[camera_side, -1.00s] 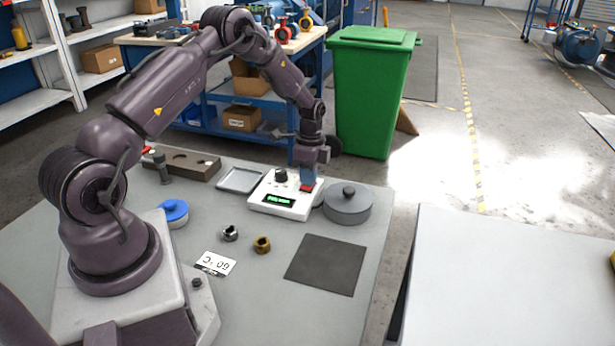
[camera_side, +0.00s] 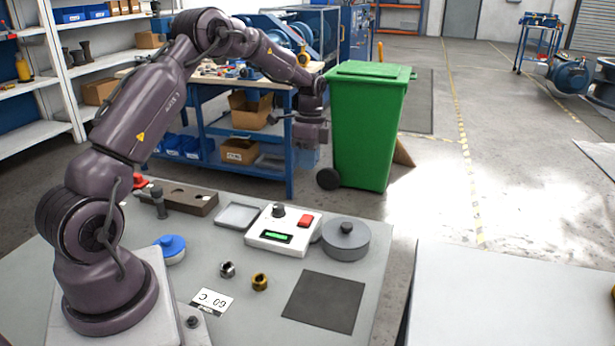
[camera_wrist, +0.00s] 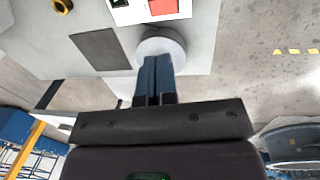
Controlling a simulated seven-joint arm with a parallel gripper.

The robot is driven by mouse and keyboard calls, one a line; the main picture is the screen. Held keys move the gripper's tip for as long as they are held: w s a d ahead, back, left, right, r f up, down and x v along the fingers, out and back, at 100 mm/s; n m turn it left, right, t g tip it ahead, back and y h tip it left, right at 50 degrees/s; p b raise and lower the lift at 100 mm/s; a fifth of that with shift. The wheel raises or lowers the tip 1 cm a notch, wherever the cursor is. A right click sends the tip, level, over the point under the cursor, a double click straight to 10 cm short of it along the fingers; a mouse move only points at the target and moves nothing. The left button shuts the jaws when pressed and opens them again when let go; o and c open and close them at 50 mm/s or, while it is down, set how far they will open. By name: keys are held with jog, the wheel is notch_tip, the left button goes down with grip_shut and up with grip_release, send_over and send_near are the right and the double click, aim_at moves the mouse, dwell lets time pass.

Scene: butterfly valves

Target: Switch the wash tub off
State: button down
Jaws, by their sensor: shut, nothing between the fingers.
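A white control box (camera_side: 284,232) stands on the grey bench with a black knob (camera_side: 279,210), a red button (camera_side: 304,221) and a small green-lit display (camera_side: 276,236). I cannot read its text. A round grey lidded tub (camera_side: 346,242) stands just right of it. My gripper (camera_side: 306,157) is raised well above the box and tub, touching neither. In the wrist view its blue fingers (camera_wrist: 154,62) are together and empty, in front of the tub (camera_wrist: 170,44). The red button (camera_wrist: 163,7) shows at that view's top edge.
A dark square mat (camera_side: 323,300), two nuts (camera_side: 260,282), a "60 C" card (camera_side: 211,302), a blue-topped round item (camera_side: 171,248), a shallow tray (camera_side: 238,215) and a brown holed block (camera_side: 188,199) are on the bench. A green bin (camera_side: 367,125) stands behind.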

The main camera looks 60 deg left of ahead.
jog(key=shift+r, duration=0.25)
jog(key=shift+a, duration=0.1)
jog(key=s+t, duration=0.1)
jog(key=s+t+h, duration=0.1)
jog(key=s+a+t, duration=0.1)
jog(key=shift+s+r+h, duration=0.2)
jog(key=shift+r+h, duration=0.05)
jog(key=shift+h, duration=0.05)
dwell(0.3)
jog(key=shift+f, duration=0.1)
send_near(307, 221)
jog(key=x, duration=0.5)
jog(key=shift+w+f, duration=0.2)
jog(key=shift+d+f, duration=0.1)
jog(key=shift+f, duration=0.55)
